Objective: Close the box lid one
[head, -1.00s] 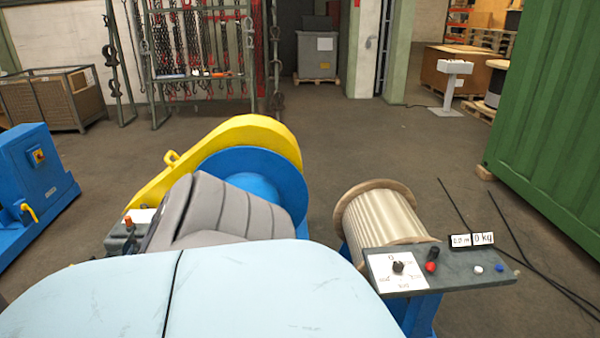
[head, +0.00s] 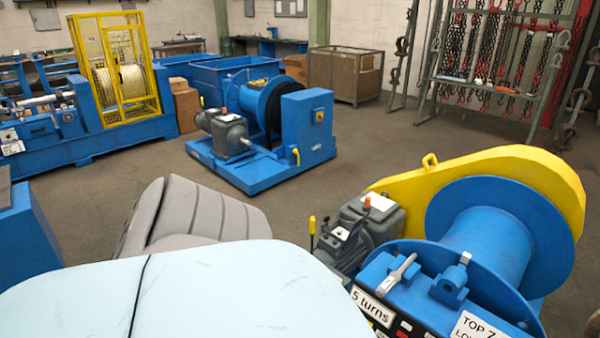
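I cannot make out a box with a lid that I can be sure is box lid one. Two open blue bins (head: 204,82) stand at the back, and a brown mesh-sided crate (head: 343,76) stands to their right. Neither shows a clear lid. Neither of my grippers is in the head view. Pale blue and grey padded surfaces, which seem to be my own body, fill the lower left and hide the floor there.
A winch with a yellow guard (head: 505,165) and blue drum (head: 490,235) stands close at right. A blue machine (head: 265,140) stands mid-floor. A yellow cage (head: 118,75) is at left. A chain rack (head: 500,60) stands back right. Grey floor (head: 385,150) is clear between them.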

